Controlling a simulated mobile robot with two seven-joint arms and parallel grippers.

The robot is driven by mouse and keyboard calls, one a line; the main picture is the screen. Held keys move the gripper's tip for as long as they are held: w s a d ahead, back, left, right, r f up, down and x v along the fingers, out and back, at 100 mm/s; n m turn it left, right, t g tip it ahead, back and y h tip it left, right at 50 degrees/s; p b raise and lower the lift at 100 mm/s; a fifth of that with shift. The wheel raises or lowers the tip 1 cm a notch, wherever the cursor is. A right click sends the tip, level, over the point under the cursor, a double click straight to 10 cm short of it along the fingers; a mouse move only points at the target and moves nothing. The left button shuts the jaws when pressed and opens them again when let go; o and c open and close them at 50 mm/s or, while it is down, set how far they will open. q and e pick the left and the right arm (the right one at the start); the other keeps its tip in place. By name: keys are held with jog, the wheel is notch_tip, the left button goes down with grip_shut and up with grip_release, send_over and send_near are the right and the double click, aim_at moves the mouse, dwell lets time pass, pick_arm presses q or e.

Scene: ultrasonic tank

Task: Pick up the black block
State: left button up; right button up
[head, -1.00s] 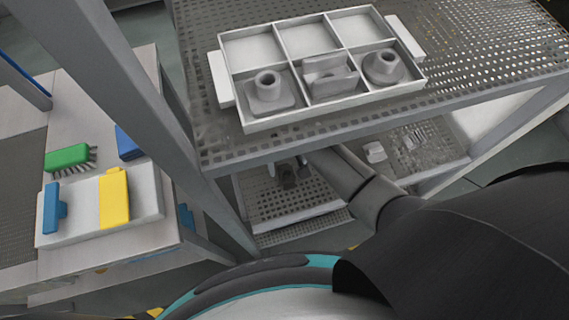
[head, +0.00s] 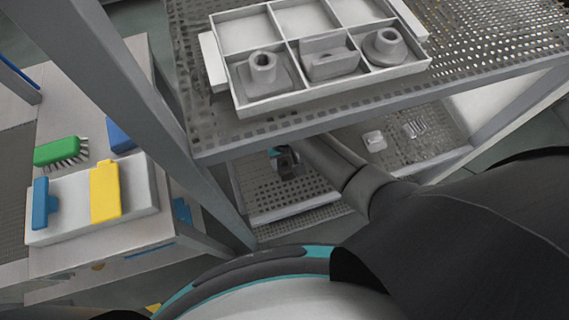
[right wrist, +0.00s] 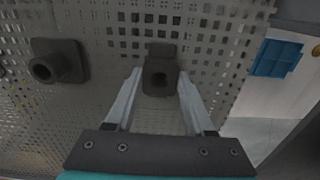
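In the right wrist view a dark, near-black block (right wrist: 161,53) with a round hole lies on a perforated metal shelf. My right gripper (right wrist: 160,74) is open, with one finger on each side of this block. Small gaps seem to show beside it, but contact is hard to judge. A second dark block (right wrist: 70,57) with a round hollow boss stands to the left, clear of the fingers. In the head view my right arm reaches under the upper shelf, and the gripper (head: 285,160) is small and partly hidden there. My left gripper is not in view.
The upper perforated shelf (head: 300,133) overhangs my right arm and carries a white divided tray (head: 335,93) with grey parts. Small pale items (head: 374,140) lie on the lower shelf.

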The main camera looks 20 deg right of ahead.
grip_shut()
dwell(0.4)
